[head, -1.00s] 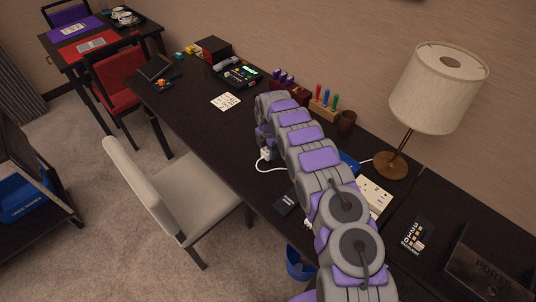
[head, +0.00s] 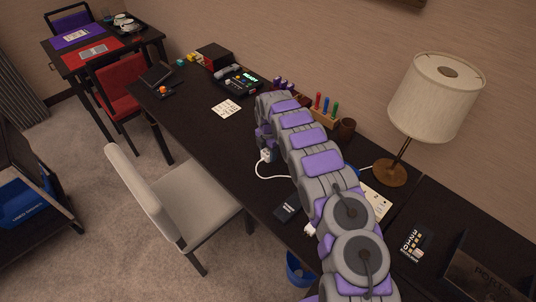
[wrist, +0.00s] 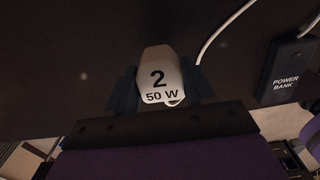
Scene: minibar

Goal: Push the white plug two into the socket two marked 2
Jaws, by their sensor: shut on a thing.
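The white plug two (wrist: 158,72), marked "2" and "50 W", sits between the fingers of my gripper (wrist: 160,95) in the wrist view. The fingers are shut on its two sides. In the head view the plug (head: 267,155) shows at the end of my arm, over the dark desk, with a white cable trailing from it. A white socket panel (head: 377,202) lies on the desk at the right, partly hidden behind my arm. The socket marked 2 cannot be made out.
A black power bank (head: 288,208) lies on the desk left of my arm; it also shows in the wrist view (wrist: 292,70). A lamp (head: 390,172) stands behind the panel. A white card (head: 226,107) lies farther along. A pale chair (head: 185,200) stands at the desk's front.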

